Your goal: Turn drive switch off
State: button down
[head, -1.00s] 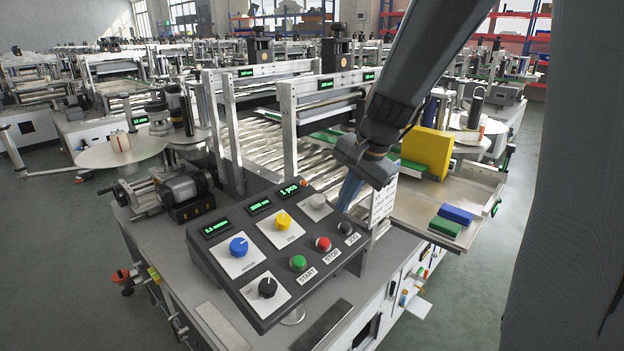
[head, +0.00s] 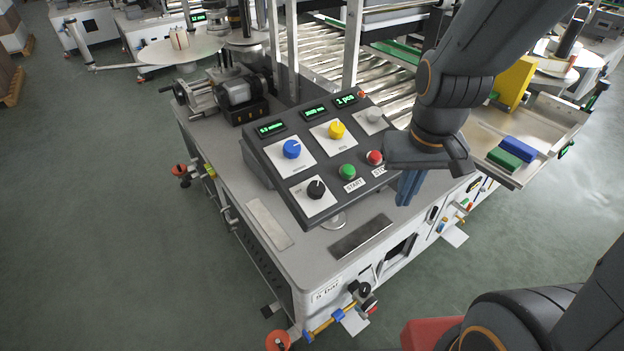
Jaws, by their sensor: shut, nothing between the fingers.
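The control panel (head: 283,183) is a dark sloped box on the grey machine top. A black knob (head: 316,188) on a white plate sits at its near left corner; its label is too small to read. Blue (head: 291,149), yellow (head: 337,130) and white (head: 374,115) knobs sit above it. A green START button (head: 347,172) and a red button (head: 375,157) are on the near right part. My gripper (head: 404,203) is shut and empty, pointing down at the panel's right end, apart from the black knob. My wrist hides the panel's right corner.
A motor unit (head: 238,94) stands behind the panel on the left. Rollers (head: 318,62) run behind it. Green (head: 503,159) and blue (head: 518,148) blocks lie on a tray at right. The machine top in front of the panel is mostly clear.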

aim_at(316, 189)
jog(key=k, duration=1)
jog(key=u, duration=1.4)
jog(key=i, duration=0.95)
jog(key=z, duration=1.45)
